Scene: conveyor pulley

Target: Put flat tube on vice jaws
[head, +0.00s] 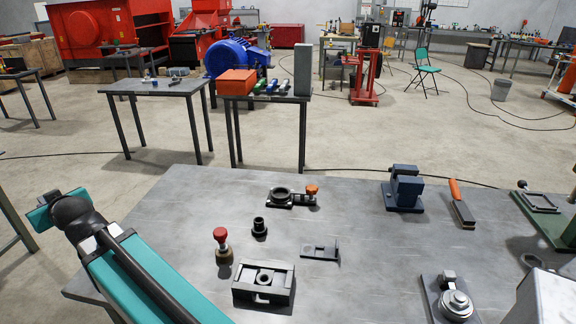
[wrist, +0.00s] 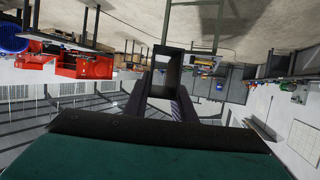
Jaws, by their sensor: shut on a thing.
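In the wrist view, my gripper (wrist: 170,97) is shut on the flat tube (wrist: 164,91), a dark, hollow rectangular piece. The tube stands out beyond the fingertips and its open end faces the camera. The room appears upside down in this view. In the head view, a small blue vice (head: 403,188) stands at the back right of the grey workbench. Its jaws are hard to make out at this size. The wrist view does not show the vice. My teal arm enters the head view at the lower left, and the gripper and tube are outside that view.
The workbench (head: 360,240) carries a dark slotted block (head: 264,288), a red-knobbed piece (head: 221,240), a black collar (head: 259,227), a ring fixture (head: 283,196), a flat bracket (head: 320,251) and an orange-handled tool (head: 460,204). Bare bench lies left of the vice.

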